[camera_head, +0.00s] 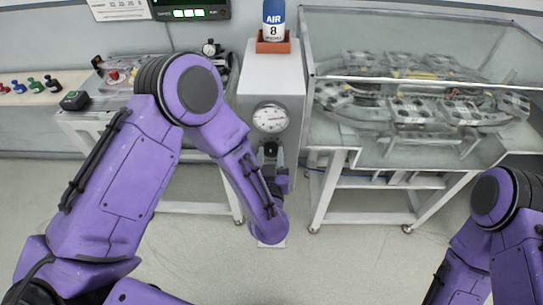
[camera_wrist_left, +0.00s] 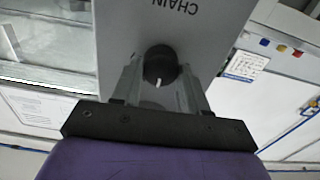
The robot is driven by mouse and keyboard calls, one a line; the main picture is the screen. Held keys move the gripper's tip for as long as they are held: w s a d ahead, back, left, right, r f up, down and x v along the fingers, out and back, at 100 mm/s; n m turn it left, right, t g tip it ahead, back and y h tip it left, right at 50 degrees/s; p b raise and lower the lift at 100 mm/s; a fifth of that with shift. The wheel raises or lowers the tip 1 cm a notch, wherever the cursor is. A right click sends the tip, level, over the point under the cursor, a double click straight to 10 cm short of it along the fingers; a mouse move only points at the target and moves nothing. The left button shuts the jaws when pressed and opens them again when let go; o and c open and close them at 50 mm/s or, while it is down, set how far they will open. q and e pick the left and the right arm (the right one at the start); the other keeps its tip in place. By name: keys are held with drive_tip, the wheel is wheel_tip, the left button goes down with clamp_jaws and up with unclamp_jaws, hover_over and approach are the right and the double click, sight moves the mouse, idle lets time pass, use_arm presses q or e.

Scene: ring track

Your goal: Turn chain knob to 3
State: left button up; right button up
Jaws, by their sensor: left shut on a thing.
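The chain knob (camera_wrist_left: 160,66) is a round black knob with a short white pointer mark. It sits on a grey panel (camera_wrist_left: 120,30) lettered "CHAIN", which reads upside down in the left wrist view. My left gripper (camera_wrist_left: 160,80) has one finger on each side of the knob and is shut on it. The white mark points down in that view. In the head view my left gripper (camera_head: 270,155) is at the front of the grey pedestal (camera_head: 270,80), just below a round white dial (camera_head: 269,118). The knob is mostly hidden there, and I cannot read its number marks. My right gripper is out of view.
A glass-covered table (camera_head: 420,150) with a ring track (camera_head: 420,100) stands right of the pedestal. A blue-and-white "AIR 8" item (camera_head: 273,22) sits in an orange holder (camera_head: 273,46) on top. A bench (camera_head: 100,130) stands left. The floor in front is clear.

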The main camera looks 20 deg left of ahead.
use_arm(q)
drive_tip(key=shift+a+n+b, duration=0.1)
drive_tip(key=shift+n+b, duration=0.75)
drive_tip(key=shift+n, duration=1.75)
drive_tip(key=o, duration=1.1)
drive_tip(key=shift+c, duration=0.2)
drive_tip(key=b+v, duration=0.2)
drive_tip(key=v, duration=0.8)
drive_tip(key=shift+s+b, duration=0.3)
